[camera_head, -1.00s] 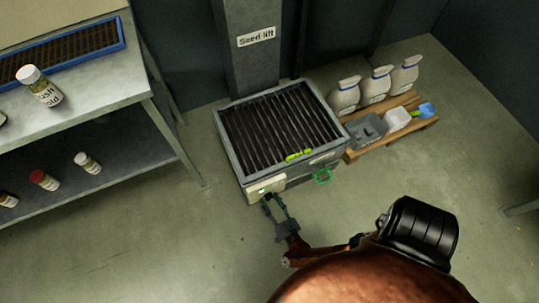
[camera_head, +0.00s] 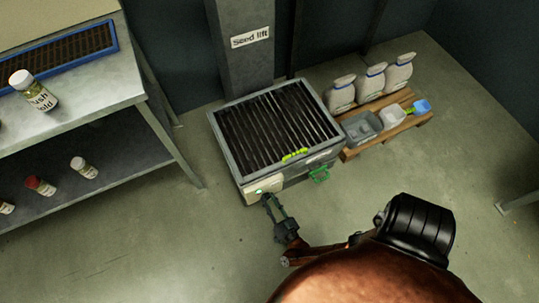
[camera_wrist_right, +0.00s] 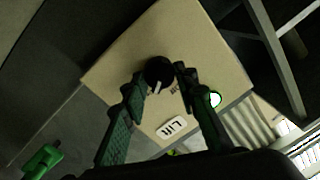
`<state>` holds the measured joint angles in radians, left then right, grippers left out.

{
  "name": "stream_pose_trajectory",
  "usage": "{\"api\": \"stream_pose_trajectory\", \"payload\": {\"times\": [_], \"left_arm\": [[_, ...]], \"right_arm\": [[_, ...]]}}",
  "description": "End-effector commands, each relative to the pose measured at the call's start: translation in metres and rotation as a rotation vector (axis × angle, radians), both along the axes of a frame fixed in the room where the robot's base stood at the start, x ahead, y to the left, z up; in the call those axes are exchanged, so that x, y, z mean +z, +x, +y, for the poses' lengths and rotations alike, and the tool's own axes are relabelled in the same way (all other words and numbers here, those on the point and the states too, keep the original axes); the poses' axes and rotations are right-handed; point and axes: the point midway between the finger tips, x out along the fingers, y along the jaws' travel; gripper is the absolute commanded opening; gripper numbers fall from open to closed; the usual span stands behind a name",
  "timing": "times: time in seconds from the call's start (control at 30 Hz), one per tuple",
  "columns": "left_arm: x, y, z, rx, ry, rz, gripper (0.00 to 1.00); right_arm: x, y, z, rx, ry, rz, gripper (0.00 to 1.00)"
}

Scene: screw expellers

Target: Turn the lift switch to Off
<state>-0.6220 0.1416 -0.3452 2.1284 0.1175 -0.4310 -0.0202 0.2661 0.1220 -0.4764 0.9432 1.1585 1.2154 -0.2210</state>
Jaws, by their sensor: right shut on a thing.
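The lift switch is a round black knob (camera_wrist_right: 159,70) with a white pointer mark, on the beige panel (camera_wrist_right: 205,55) of the seed lift box. In the wrist view the mark points down the picture. A "Lift" label (camera_wrist_right: 172,127) and a lit green-white lamp (camera_wrist_right: 214,99) sit near the knob. My right gripper (camera_wrist_right: 162,78) is shut on the knob, one finger on each side. In the head view my right gripper (camera_head: 269,200) is at the box's front left corner, and the knob is hidden there. My left gripper is not in view.
A metal bench (camera_head: 95,105) with bottles stands at left. The floor in front is clear.

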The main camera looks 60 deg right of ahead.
Motion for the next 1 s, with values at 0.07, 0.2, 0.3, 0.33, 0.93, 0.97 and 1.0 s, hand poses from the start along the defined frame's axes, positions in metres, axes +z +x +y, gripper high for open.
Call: {"api": "stream_pose_trajectory", "payload": {"times": [0.07,0.2,0.3,0.33,0.93,0.97,1.0], "left_arm": [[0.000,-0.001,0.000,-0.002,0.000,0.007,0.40],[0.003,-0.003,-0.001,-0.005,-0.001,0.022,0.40],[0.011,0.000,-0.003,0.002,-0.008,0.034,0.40],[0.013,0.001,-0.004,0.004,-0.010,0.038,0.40],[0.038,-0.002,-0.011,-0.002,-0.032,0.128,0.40],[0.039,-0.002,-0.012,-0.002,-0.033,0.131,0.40],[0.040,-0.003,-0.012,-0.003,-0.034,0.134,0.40]], "right_arm": [[-0.001,-0.001,0.000,-0.002,-0.015,0.013,0.03],[0.000,-0.001,0.000,-0.002,-0.066,0.046,0.03],[0.001,-0.001,0.001,-0.003,-0.123,0.081,0.03],[0.001,-0.001,0.001,-0.004,-0.143,0.093,0.03],[0.000,0.000,0.003,-0.001,-0.611,0.383,0.03],[0.000,0.000,0.003,0.000,-0.633,0.396,0.03],[0.000,0.000,0.003,-0.001,-0.659,0.414,0.03]]}}
